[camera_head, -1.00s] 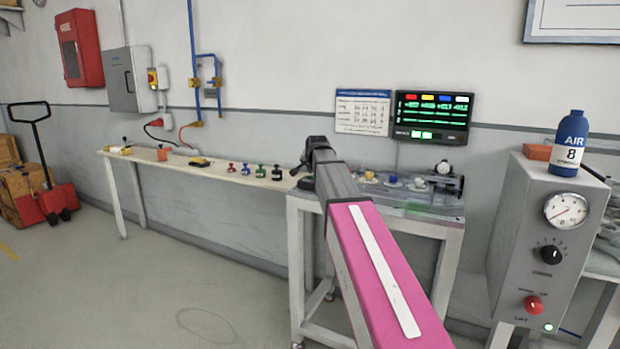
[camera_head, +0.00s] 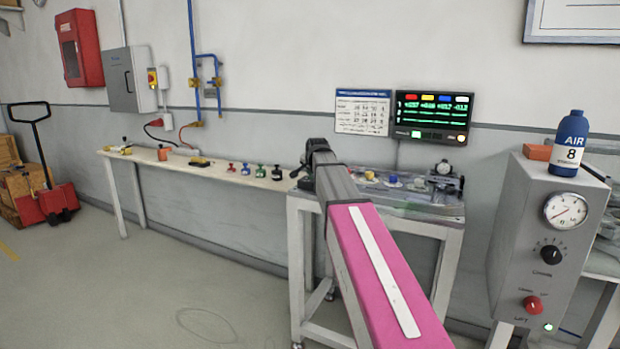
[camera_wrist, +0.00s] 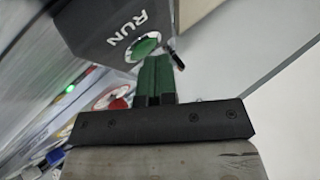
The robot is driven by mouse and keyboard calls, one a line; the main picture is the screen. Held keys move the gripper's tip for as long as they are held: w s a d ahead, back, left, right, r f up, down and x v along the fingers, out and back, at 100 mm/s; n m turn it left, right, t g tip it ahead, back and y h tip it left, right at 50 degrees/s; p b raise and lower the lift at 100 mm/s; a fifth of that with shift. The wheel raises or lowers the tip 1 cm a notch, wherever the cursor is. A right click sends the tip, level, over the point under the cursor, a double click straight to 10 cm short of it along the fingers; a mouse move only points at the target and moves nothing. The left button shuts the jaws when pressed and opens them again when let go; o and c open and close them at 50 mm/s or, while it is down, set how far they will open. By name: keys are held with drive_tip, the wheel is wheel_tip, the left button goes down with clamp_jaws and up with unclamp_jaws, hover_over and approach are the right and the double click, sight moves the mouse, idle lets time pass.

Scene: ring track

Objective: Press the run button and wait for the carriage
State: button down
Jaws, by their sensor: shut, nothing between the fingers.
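In the wrist view a dark box with the word RUN carries a round green button (camera_wrist: 142,46). My gripper (camera_wrist: 157,60) has its two green fingers shut together with nothing between them. The fingertips are at the button's lower right edge in the picture; I cannot tell whether they press it. In the head view my own arm hides the gripper and the button. Small coloured pieces, among them a blue one (camera_head: 392,180), sit on the bench (camera_head: 434,229) behind the arm. I cannot make out the carriage for certain.
A lit monitor (camera_head: 432,117) with coloured columns hangs above the bench beside a printed chart (camera_head: 362,111). A grey control box (camera_head: 545,240) with a gauge and red knob stands right, a blue AIR bottle (camera_head: 569,145) on top. Left, a long shelf (camera_head: 215,168) holds several small items.

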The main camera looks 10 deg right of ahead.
drive_tip(key=shift+r, duration=0.85)
